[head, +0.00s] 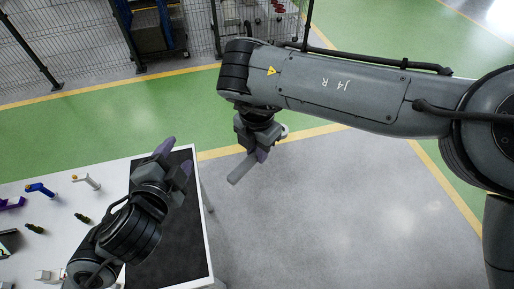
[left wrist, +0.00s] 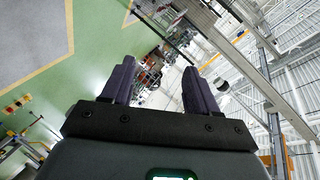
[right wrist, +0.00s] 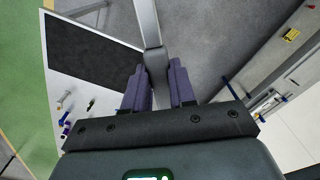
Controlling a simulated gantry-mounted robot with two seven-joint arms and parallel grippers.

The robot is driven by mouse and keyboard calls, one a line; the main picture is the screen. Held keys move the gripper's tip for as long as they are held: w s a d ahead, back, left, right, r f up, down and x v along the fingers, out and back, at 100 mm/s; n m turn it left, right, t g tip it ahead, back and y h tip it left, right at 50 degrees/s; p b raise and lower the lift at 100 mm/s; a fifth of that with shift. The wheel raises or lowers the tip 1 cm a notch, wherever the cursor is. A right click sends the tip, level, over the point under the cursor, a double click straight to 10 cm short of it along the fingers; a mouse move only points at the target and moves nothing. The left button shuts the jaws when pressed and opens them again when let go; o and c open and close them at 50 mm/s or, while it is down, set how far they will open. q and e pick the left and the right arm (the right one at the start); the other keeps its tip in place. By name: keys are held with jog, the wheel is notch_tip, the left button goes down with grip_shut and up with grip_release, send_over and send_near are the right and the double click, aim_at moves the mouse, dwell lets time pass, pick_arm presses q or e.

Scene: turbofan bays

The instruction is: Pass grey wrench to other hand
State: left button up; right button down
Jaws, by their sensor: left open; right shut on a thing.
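The grey wrench (head: 242,169) is held in the air by my right gripper (head: 257,148), beyond the table's right edge. In the right wrist view the wrench (right wrist: 147,22) runs up from between the purple fingers of the right gripper (right wrist: 158,72), which is shut on it. My left gripper (head: 176,158) is over the dark mat, left of the wrench and apart from it. In the left wrist view the purple fingers of the left gripper (left wrist: 159,75) are spread with nothing between them. The wrench cannot be made out in that view.
A white table (head: 112,171) with a black mat (head: 200,240) lies at lower left. Several small items lie on it, including a blue-handled tool (head: 40,189), an orange-and-white one (head: 87,180) and a purple one (head: 12,203). Open floor lies right of the table; a mesh fence (head: 80,50) stands behind.

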pick_arm(q)
jog(key=s+a+f+n+g, duration=0.2)
jog(key=s+f+n+g, duration=0.3)
jog(key=s+f, duration=0.5)
jog(key=s+a+f+n+g, duration=0.2)
jog(key=s+f+n+g, duration=0.3)
jog(key=s+f, duration=0.6)
notch_tip(320, 180, down, 7)
jog(key=shift+r+n+y, duration=0.1)
jog(key=shift+n+y, duration=0.2)
jog(key=shift+n, duration=0.5)
jog(key=shift+a, duration=0.1)
